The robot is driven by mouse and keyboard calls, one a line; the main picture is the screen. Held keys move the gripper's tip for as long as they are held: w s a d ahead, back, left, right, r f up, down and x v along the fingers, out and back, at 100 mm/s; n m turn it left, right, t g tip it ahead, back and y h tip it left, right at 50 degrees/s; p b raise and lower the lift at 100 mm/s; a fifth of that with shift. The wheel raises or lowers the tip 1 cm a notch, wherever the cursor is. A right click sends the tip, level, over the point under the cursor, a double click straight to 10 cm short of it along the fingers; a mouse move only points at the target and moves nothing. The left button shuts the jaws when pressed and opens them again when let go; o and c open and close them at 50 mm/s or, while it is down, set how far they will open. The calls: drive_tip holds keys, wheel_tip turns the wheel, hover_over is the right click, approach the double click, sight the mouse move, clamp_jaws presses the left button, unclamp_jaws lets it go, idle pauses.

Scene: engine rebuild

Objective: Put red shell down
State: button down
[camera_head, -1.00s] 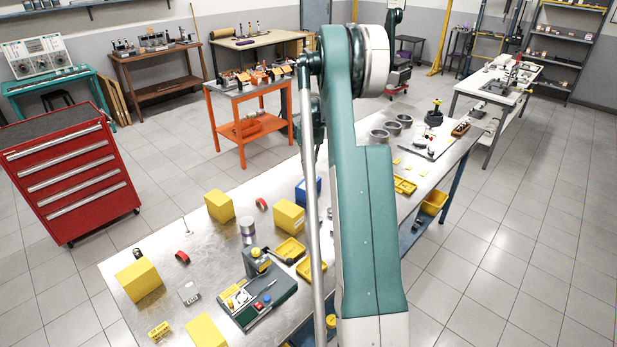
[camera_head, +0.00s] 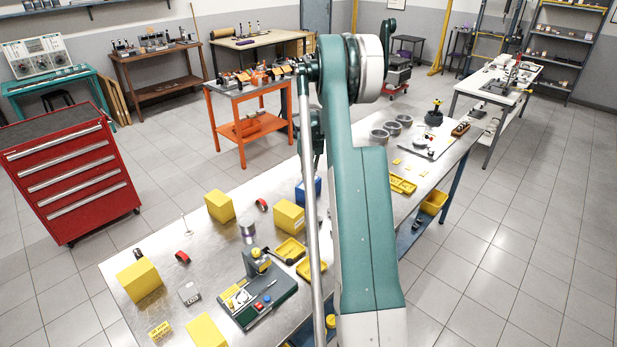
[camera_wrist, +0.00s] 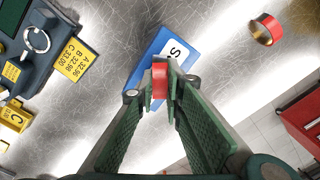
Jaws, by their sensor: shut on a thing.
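My gripper (camera_wrist: 162,92) is in the middle of the wrist view. Its green fingers are shut on a small red shell (camera_wrist: 159,72), seen nearly edge-on between the tips. Behind it in that view is a blue piece with a white label (camera_wrist: 148,62) marked "S"; I cannot tell whether the shell touches it. Another red shell (camera_wrist: 266,29), curved with a brass-coloured inside, lies on the metal bench to the upper right. The head view shows two red shells on the bench, one at the left (camera_head: 182,257) and one farther back (camera_head: 262,205). My arm hides the gripper there.
A dark device (camera_wrist: 35,40) with a yellow number tag (camera_wrist: 78,62) stands left in the wrist view. Yellow boxes (camera_head: 139,281), a cylinder (camera_head: 247,232) and a green-based fixture (camera_head: 258,300) stand on the bench (camera_head: 215,265). Bare metal lies between them. A red cabinet (camera_head: 75,170) stands beyond.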

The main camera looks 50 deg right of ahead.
drive_tip(key=shift+f, duration=0.1)
drive_tip(key=c, duration=2.4)
unclamp_jaws()
drive_tip(key=r, duration=1.2)
drive_tip(key=shift+s+d+r+b, duration=0.15)
drive_tip(key=shift+s+d+b, duration=0.05)
drive_tip(key=shift+b, duration=0.1)
